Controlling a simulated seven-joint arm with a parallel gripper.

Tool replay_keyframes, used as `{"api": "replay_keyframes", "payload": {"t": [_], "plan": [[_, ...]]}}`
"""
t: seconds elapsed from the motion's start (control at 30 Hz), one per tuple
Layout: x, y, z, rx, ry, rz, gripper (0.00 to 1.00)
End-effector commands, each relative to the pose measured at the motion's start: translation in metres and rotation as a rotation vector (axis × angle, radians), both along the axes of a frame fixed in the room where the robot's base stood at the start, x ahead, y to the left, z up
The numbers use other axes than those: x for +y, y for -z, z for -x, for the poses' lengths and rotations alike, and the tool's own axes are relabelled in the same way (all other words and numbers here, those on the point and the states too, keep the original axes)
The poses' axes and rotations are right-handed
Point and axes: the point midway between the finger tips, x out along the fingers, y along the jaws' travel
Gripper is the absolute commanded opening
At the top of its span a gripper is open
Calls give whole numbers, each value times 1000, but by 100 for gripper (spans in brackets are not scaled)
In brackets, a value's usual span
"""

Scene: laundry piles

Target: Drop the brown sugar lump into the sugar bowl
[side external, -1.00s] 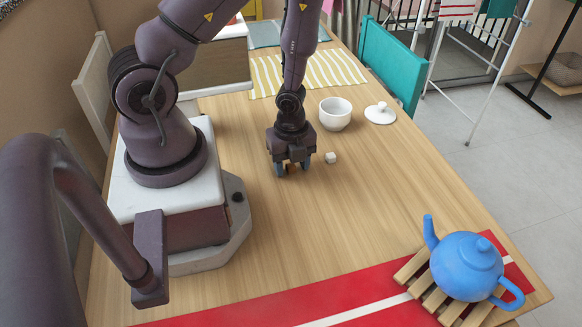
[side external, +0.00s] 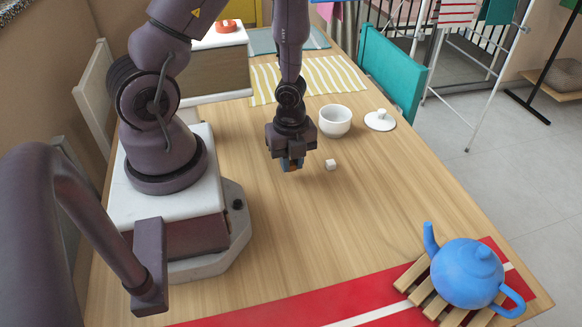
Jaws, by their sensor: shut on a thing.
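My gripper (side external: 291,164) points down over the wooden table and is shut on the brown sugar lump (side external: 293,168), which is mostly hidden between the fingers. The white sugar bowl (side external: 335,121) stands upright and open behind and to the right of my gripper, apart from it. Its white lid (side external: 380,121) lies on the table to the right of the bowl. A white sugar lump (side external: 331,165) lies on the table just right of my gripper.
A blue teapot (side external: 467,272) stands on a slatted wooden trivet (side external: 421,287) at the front right, on a red runner (side external: 375,306). A striped mat (side external: 309,76) lies behind the bowl. A teal chair (side external: 392,72) is at the right edge. The table's middle is clear.

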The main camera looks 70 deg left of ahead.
Motion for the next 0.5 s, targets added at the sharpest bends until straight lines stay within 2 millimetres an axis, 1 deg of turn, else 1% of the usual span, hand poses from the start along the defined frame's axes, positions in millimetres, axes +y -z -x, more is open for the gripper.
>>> {"api": "replay_keyframes", "payload": {"t": [0.03, 0.13, 0.3, 0.5], "plan": [[1, -9, -1, -7, -7, 4, 0], [2, -25, -1, -7, -5, -2, 0], [2, -45, 0, -4, -5, -1, 0], [1, -63, 0, -3, -3, 0, 0]]}}
